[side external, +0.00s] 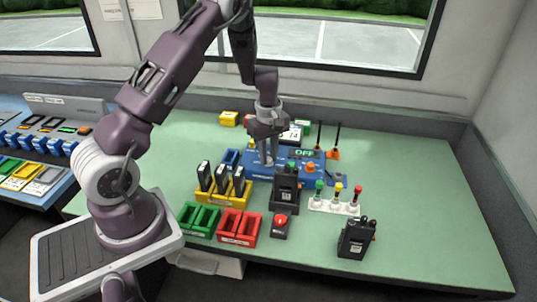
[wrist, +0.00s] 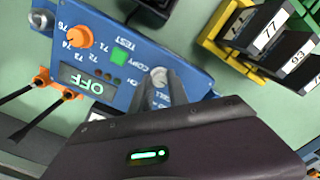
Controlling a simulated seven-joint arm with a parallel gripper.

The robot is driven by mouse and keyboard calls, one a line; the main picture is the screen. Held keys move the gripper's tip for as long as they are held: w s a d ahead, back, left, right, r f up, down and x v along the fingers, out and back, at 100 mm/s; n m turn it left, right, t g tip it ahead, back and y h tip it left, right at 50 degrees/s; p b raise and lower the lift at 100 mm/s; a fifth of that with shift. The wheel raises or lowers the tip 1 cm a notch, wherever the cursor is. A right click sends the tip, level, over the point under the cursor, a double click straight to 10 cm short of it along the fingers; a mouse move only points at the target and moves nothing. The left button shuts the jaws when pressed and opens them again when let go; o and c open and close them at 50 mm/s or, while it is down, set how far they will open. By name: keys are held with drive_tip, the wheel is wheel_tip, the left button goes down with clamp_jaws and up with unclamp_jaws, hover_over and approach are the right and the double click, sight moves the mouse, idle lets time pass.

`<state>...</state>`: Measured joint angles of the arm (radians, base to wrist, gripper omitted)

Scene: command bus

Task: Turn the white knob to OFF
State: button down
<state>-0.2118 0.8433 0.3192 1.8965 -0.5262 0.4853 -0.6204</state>
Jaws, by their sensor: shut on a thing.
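The blue panel (side external: 258,170) stands near the middle of the table. In the wrist view the panel (wrist: 150,40) fills the upper left and appears upside down. The white knob (wrist: 159,75) is on the panel's face, partly covered by my fingers. My gripper (wrist: 160,92) is shut on the white knob. In the side view my gripper (side external: 268,162) points down at the panel and hides the knob. The panel's display (wrist: 88,80) reads OFF; it also shows in the side view (side external: 304,153). The knob's pointer and most of its labels are hidden.
An orange knob (wrist: 80,37) and a green button (wrist: 119,56) are on the panel. A black radio (side external: 286,190) stands just in front. A yellow rack (side external: 222,197) holds dark devices. Green trays (side external: 200,219) and red trays (side external: 238,227) are nearer.

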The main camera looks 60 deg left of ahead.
sight(269, 159)
drive_tip(key=shift+n, duration=0.4)
drive_tip(key=c, duration=1.3)
unclamp_jaws()
wheel_tip(269, 159, up, 7)
drive_tip(key=shift+r, duration=0.1)
